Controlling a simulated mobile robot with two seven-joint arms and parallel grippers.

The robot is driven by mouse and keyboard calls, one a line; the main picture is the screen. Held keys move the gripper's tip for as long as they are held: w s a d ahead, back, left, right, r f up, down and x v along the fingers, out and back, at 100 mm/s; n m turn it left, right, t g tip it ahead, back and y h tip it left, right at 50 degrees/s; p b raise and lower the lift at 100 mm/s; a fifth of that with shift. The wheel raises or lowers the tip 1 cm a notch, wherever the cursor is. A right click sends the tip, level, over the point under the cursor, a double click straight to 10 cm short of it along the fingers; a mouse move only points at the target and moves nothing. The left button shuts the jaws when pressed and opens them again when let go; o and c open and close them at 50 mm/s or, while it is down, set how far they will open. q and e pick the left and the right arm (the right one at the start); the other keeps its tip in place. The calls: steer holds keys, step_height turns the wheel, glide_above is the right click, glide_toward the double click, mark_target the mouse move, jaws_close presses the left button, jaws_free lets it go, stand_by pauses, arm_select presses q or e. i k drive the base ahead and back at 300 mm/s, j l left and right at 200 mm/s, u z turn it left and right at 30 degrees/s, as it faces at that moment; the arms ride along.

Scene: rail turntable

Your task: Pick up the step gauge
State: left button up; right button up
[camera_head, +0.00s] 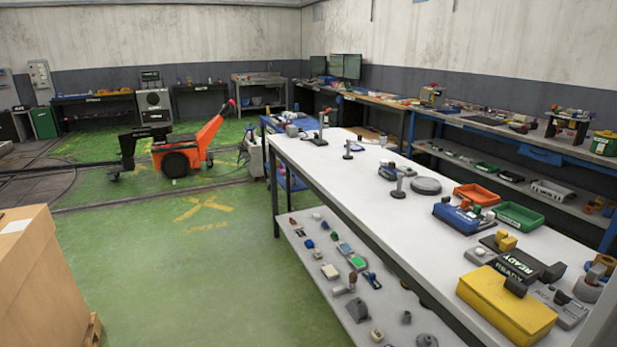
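Neither of my grippers shows in the head view. I cannot tell for sure which item is the step gauge; the small parts are too small to make out. The white long table (340,172) on the right carries many small items. Among them are a small upright stand (321,130) at the far end, a grey round disc (426,186) and a blue device (457,217) near the middle. A yellow box (506,304) lies at the near end, beside a dark block marked READY (526,266).
A lower shelf (309,258) under the table holds several small parts. Orange (477,194) and green (518,215) trays stand on the table. An orange pallet truck (196,150) stands on the green floor. A cardboard box (42,290) is at the near left. The floor between is clear.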

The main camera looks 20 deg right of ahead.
mark_target(594, 274)
steer(key=i, duration=2.7)
steer(key=i+l+u, duration=0.1)
steer(key=u, duration=6.45)
steer(key=i+j+u, duration=0.2)
steer(key=k, duration=0.1)
